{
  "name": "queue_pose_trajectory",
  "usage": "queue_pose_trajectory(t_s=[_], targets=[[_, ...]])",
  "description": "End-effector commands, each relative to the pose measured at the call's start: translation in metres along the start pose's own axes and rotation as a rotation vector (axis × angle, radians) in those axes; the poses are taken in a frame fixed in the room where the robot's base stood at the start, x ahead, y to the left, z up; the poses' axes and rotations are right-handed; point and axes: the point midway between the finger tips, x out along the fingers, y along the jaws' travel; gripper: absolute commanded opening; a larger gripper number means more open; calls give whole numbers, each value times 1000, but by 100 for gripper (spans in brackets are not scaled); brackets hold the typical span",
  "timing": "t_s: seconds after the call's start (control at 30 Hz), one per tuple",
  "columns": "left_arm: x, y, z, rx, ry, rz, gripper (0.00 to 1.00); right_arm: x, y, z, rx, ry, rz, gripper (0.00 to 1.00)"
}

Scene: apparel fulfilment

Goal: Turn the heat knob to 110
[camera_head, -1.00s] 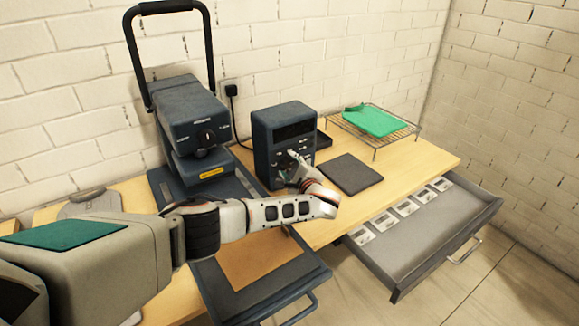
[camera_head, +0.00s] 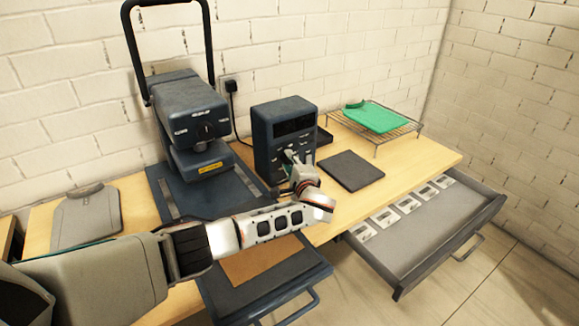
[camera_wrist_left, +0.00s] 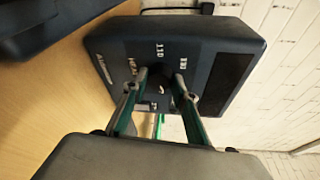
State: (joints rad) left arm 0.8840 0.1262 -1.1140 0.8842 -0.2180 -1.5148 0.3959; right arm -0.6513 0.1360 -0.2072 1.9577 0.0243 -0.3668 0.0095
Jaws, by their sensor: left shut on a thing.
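The dark blue control box (camera_head: 265,135) stands on the table next to the heat press, with a dark display near the top of its front. My left gripper (camera_head: 290,158) is at the lower front of the box. In the left wrist view the box (camera_wrist_left: 118,42) appears turned, with white markings around a dark round knob (camera_wrist_left: 161,76); one marking reads 110. My left gripper (camera_wrist_left: 163,78) has a finger on each side of the knob and is shut on it. The knob's pointer is too small to read, and the gripper hides the knob in the head view. My right gripper is not in view.
The heat press (camera_head: 190,110) with its tall handle stands left of the box. A dark flat pad (camera_head: 350,172) lies to the right, and a wire rack (camera_head: 400,132) holds a green folded cloth (camera_head: 375,117). An open drawer (camera_head: 430,230) juts out in front.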

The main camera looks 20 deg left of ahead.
Motion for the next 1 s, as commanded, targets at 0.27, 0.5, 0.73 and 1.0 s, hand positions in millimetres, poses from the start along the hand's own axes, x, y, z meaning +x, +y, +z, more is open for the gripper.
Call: queue_pose_trajectory(t_s=[0.27, 0.5, 0.73, 1.0], targets=[[1, 8, 0, -163, 9, -50, 6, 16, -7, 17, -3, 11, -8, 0], [0, 6, 0, -236, 14, -73, 6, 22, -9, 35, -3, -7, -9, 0], [0, 3, 0, -255, 15, -80, 6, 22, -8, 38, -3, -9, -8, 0], [0, 3, 0, -254, 15, -80, 6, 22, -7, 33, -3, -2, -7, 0]])
